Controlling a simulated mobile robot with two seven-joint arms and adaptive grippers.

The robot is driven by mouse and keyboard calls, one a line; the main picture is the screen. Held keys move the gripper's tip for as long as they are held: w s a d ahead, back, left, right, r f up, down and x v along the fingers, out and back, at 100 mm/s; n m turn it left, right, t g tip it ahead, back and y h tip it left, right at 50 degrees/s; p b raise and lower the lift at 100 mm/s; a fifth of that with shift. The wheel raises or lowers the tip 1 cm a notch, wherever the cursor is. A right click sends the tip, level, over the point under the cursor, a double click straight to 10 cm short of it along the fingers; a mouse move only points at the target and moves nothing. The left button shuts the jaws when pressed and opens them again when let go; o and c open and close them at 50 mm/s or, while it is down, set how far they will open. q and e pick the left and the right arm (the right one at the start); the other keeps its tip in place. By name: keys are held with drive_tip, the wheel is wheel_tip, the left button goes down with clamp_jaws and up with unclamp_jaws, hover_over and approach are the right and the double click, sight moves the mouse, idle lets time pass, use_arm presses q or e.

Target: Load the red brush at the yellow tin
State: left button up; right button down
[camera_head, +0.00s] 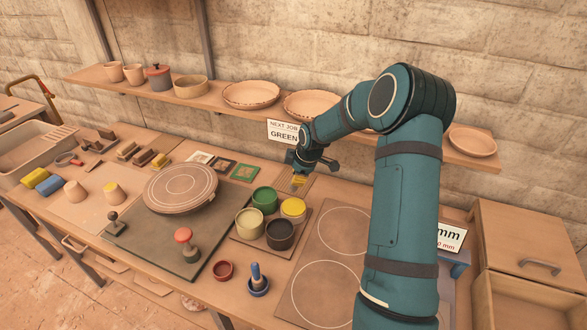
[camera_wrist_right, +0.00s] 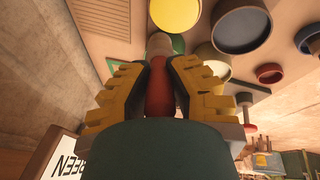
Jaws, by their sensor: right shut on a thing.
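My right gripper (camera_head: 302,178) is beside the back of the tin group in the head view. In the right wrist view its yellow-padded fingers (camera_wrist_right: 158,64) are shut on the red brush (camera_wrist_right: 158,92). The brush's pale end sticks out beyond the fingertips, toward the yellow tin (camera_wrist_right: 175,12). I cannot tell whether the tip is clear of the tin. In the head view the yellow tin (camera_head: 293,207) is open, with yellow showing at its top, and the brush is hidden by the gripper. My left gripper is not in view.
Green (camera_head: 264,199), pale (camera_head: 249,222) and dark (camera_head: 280,234) tins stand close to the yellow one. A blue brush (camera_head: 256,273) stands in a blue holder; a red holder (camera_head: 223,270) is empty. A sign (camera_head: 283,132) reads GREEN. A shelf (camera_head: 220,102) overhangs the bench's back.

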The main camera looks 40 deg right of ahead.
drive_tip(key=shift+f, duration=0.15)
drive_tip(key=shift+s+a+f+b, duration=0.1)
drive_tip(key=shift+s+f+b, duration=0.15)
drive_tip(key=shift+f+b, duration=0.1)
drive_tip(key=shift+f, duration=0.35)
drive_tip(key=shift+w+f+b, duration=0.1)
drive_tip(key=shift+f+b, duration=1.25)
drive_tip(key=shift+f, duration=0.75)
drive_tip(key=shift+f+b, duration=0.6)
drive_tip(key=shift+f, duration=0.05)
idle(0.3)
drive_tip(key=shift+r+p, duration=2.05)
drive_tip(key=shift+r, duration=1.55)
